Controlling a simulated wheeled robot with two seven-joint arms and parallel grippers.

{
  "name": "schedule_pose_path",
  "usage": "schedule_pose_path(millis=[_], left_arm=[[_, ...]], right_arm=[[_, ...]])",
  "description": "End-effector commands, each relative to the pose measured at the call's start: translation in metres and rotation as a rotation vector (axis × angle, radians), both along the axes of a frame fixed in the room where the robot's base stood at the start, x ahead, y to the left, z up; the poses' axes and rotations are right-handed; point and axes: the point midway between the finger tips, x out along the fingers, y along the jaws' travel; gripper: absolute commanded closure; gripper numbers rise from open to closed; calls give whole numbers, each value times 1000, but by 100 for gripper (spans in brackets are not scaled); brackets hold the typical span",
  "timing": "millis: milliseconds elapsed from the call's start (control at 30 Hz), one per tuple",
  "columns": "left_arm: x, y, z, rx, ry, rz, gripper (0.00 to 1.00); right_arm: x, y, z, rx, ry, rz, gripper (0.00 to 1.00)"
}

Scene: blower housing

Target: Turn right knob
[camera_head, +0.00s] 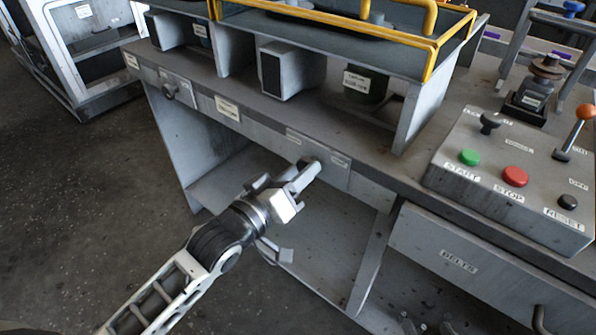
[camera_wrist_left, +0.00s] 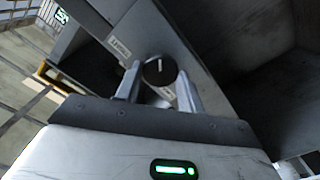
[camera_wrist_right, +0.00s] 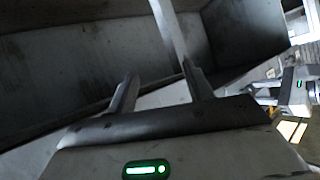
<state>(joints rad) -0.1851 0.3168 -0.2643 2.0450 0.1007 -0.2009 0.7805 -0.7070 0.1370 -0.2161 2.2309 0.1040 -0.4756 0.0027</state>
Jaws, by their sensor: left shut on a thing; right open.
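The right knob (camera_head: 314,163) is on the front panel below the bench top, partly hidden by my left gripper (camera_head: 303,176). In the left wrist view it is a dark round knob (camera_wrist_left: 158,71) with a white pointer mark, and the fingers of my left gripper (camera_wrist_left: 160,90) are shut on it from both sides. My right gripper (camera_wrist_right: 160,88) is open and empty in the right wrist view, with grey sheet-metal surfaces beyond its fingers. I cannot make it out clearly in the head view.
Another knob (camera_head: 170,91) sits farther left on the same panel. A control box (camera_head: 460,185) with green START and red STOP buttons stands at right, above a drawer labelled BELTS (camera_head: 480,275). A yellow rail (camera_head: 340,32) runs above the bench. Open floor lies at left.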

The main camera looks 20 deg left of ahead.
Motion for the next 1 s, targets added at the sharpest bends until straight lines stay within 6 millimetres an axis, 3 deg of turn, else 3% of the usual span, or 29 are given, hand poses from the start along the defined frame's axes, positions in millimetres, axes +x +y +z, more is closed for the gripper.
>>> schedule_pose_path(millis=[267, 700, 1000], left_arm=[[0, 0, 4, 149, -52, 1, 84], [0, -1, 3, 456, -163, 1, 84], [0, -1, 1, 570, -206, 1, 84]], right_arm=[[-1, 0, 13, 4, 13, -1, 48], [1, -4, 19, -31, 29, -3, 48], [-1, -6, 17, -47, 44, 0, 48]])
